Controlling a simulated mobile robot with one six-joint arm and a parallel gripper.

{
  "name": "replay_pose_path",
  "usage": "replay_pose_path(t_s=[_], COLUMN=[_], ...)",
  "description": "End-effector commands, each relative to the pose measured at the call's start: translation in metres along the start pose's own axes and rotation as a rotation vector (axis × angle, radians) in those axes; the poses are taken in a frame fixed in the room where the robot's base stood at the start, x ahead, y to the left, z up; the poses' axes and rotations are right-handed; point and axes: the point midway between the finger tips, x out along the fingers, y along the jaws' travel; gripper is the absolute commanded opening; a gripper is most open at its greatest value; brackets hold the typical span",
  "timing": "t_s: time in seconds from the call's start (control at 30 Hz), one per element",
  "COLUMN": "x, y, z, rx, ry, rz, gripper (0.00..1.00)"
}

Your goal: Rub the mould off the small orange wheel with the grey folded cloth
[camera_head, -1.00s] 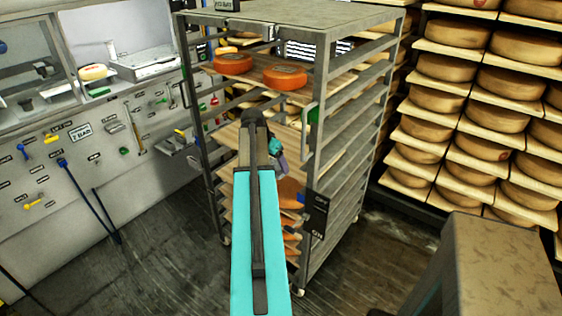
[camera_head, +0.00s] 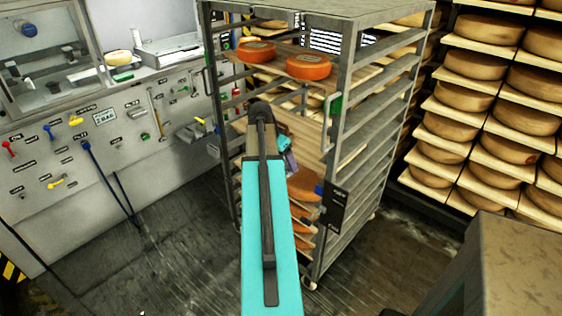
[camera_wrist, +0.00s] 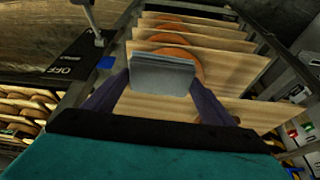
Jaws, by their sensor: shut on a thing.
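My gripper (camera_wrist: 158,100) is shut on the grey folded cloth (camera_wrist: 162,78), held up between the two purple fingers in the wrist view. In the head view my gripper (camera_head: 288,158) is small, at the front opening of the rack, and the cloth is hard to make out there. Behind the cloth in the wrist view, an orange wheel (camera_wrist: 185,52) lies on a wooden board, partly hidden by the cloth. Two orange wheels, one left (camera_head: 257,52) and one right (camera_head: 308,67), lie on an upper board in the head view. I see no clear mould and cannot tell which wheel is the small one.
The grey metal rack (camera_head: 345,120) holds several wooden boards, with its posts close around my gripper. Shelves of brown cheese wheels (camera_head: 482,65) stand at the right. A wall panel with coloured tools (camera_head: 76,121) is at the left. The floor (camera_head: 180,220) left of the rack looks clear.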

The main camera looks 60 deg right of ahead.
Motion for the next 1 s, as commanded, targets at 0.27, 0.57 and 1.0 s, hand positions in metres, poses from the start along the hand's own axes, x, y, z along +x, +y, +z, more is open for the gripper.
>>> replay_pose_path(t_s=[0.27, 0.57, 1.0], x=[0.000, -0.011, -0.079], y=[0.000, -0.018, -0.102], z=[0.000, 0.016, 0.117], rx=[0.000, -0.056, -0.380], ry=[0.000, -0.003, -0.023], rz=[0.000, -0.023, -0.151], gripper=[0.60, 0.59, 0.59])
